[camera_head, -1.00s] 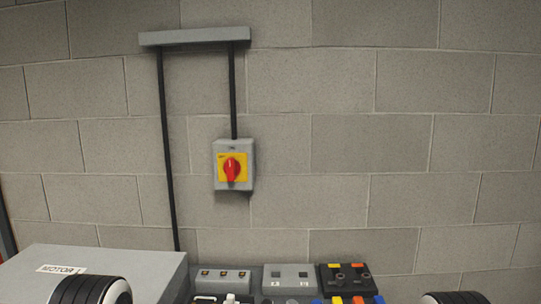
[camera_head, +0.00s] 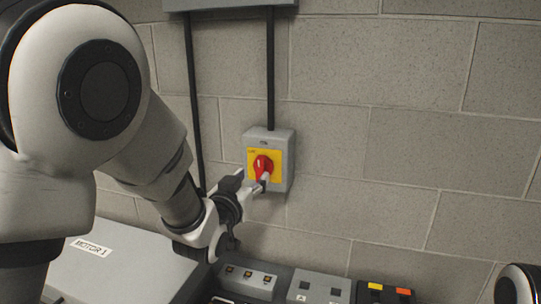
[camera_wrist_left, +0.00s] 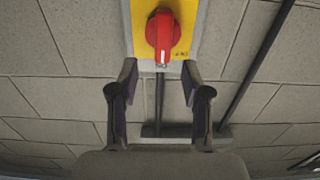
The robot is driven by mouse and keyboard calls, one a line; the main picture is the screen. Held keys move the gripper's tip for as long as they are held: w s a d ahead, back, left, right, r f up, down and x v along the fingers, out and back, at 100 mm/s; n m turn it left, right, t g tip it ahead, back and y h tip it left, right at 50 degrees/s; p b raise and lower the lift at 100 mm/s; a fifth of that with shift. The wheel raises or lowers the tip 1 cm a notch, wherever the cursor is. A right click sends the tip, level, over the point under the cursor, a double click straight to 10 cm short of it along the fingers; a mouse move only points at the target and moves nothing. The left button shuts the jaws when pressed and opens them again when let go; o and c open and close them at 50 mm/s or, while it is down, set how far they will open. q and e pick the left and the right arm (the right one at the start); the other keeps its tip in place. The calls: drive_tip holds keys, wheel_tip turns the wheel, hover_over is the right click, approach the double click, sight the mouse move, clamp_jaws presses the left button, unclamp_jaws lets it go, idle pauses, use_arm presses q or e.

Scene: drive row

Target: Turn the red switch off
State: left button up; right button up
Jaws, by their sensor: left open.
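The red switch (camera_head: 262,164) is a rotary handle on a yellow plate, on a grey box (camera_head: 284,150) fixed to the block wall. Its handle stands about upright. My left gripper (camera_head: 260,184) is at the lower part of the switch in the head view, partly hidden by its own wrist. In the left wrist view, the two fingers of my left gripper (camera_wrist_left: 159,80) are spread apart with nothing between them. The red handle (camera_wrist_left: 163,38) shows just beyond the fingertips, lined up with the gap. My right gripper is not in view.
A grey box labelled MOTOR 1 (camera_head: 93,251) stands at the lower left. Low panels with buttons (camera_head: 247,277) and coloured blocks (camera_head: 387,291) line the bottom. Black cables (camera_head: 270,70) run down the wall. The wall right of the switch is clear.

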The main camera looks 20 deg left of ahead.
sight(259, 162)
use_arm(q)
drive_tip(key=w+p, duration=0.1)
drive_tip(key=w, duration=0.2)
drive_tip(key=w+r+p, duration=0.1)
drive_tip(key=w+p, duration=0.1)
drive_tip(key=w, duration=0.1)
drive_tip(key=shift+w+r, duration=0.15)
drive_tip(key=shift+w, duration=0.4)
drive_tip(key=shift+s+a, duration=0.1)
drive_tip(key=shift+s, duration=0.3)
clamp_jaws()
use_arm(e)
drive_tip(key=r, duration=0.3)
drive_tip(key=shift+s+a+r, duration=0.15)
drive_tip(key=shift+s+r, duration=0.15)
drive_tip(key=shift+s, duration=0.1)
